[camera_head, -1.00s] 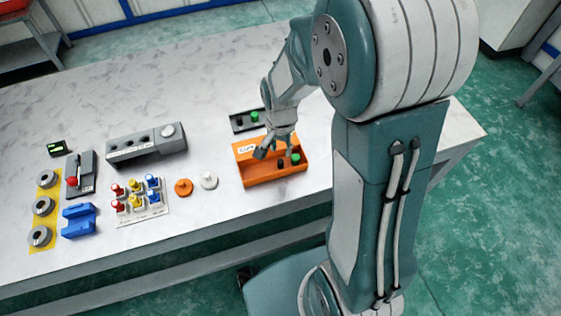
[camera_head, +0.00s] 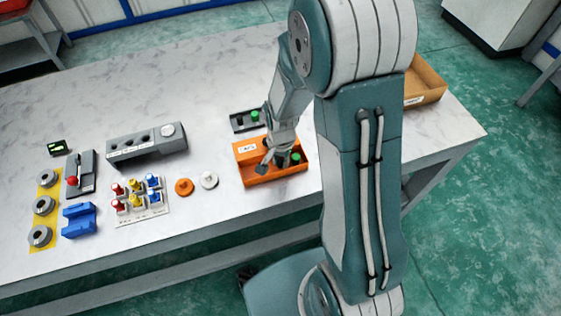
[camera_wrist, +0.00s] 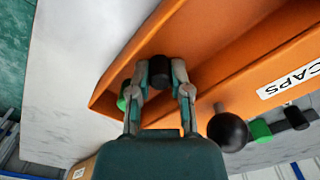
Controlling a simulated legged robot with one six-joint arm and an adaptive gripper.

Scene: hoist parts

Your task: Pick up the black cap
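The orange bin labelled CAPS (camera_head: 278,177) stands near the front edge of the table. My gripper (camera_head: 276,165) is over and inside it, pointing down. In the wrist view, the black cap (camera_wrist: 160,70) lies between the two fingertips of my gripper (camera_wrist: 160,78), one finger on each side. I cannot tell whether the fingers touch it. In the head view, the gripper mostly hides the black cap. The fingers look spread. A green cap (camera_head: 296,157) is in the bin, right of the gripper; it partly shows beside a finger in the wrist view (camera_wrist: 123,98).
A dark rack (camera_head: 246,122) with a black and a green piece lies just behind the bin. A dark ball shape (camera_wrist: 228,131) shows beside the bin's label wall. An orange disc (camera_head: 184,187) and a white disc (camera_head: 208,180) lie left of the bin. A cardboard box (camera_head: 425,85) stands at right.

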